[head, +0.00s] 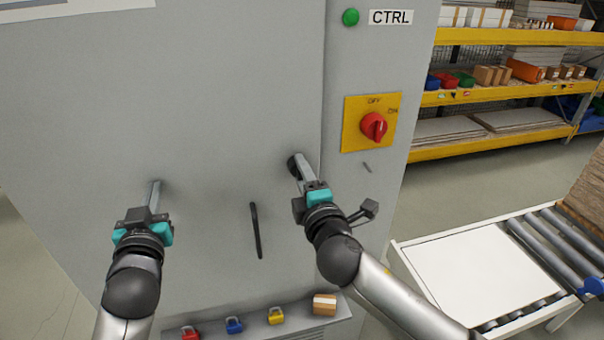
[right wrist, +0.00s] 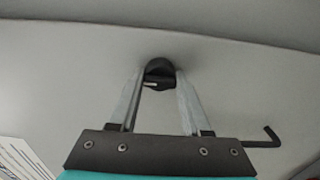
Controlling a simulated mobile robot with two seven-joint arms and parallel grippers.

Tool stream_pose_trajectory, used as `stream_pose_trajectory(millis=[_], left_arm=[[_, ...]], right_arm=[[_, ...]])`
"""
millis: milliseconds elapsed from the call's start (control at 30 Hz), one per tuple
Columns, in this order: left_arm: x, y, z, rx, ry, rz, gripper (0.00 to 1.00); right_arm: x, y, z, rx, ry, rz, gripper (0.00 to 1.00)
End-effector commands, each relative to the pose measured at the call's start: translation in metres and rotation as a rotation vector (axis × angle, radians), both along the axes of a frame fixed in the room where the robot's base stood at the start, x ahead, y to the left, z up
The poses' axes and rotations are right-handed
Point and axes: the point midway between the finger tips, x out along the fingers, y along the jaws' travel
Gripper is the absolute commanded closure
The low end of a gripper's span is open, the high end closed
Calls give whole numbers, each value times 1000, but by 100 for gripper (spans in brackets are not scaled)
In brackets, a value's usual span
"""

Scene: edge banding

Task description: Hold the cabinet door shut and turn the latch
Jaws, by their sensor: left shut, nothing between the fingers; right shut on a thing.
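The grey cabinet door (head: 215,70) fills the left and middle of the head view and looks flush with the frame. My left gripper (head: 155,184) is shut and empty, its fingertips at the door's left part; contact is hard to confirm. The black round latch (head: 292,163) sits near the door's right edge. My right gripper (head: 298,170) is shut on it. In the right wrist view the latch (right wrist: 159,70) is between the two fingertips, partly hidden by them.
A black door handle (head: 256,230) stands between my arms. A red rotary switch (head: 373,126) on a yellow plate and a green lamp (head: 350,17) are right of the door. Padlocks and a small box (head: 324,304) sit on a ledge below. A roller conveyor (head: 550,250) stands at right.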

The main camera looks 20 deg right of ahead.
Motion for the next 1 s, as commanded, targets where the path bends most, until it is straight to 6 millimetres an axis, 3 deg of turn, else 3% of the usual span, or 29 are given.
stream_pose_trajectory(millis=[267,300,533,833,1000], left_arm=[[1,1,2,0,-4,2,100],[1,1,2,0,-4,2,100],[1,1,2,1,-5,2,100],[1,1,2,1,-5,1,100],[1,1,2,1,-5,1,100]], right_arm=[[0,-2,1,-8,-4,-4,100],[0,-2,1,-8,-4,-4,48],[0,-1,1,-4,-3,-2,23],[-2,0,0,-2,-1,0,23],[-17,0,0,-2,-1,1,23]])
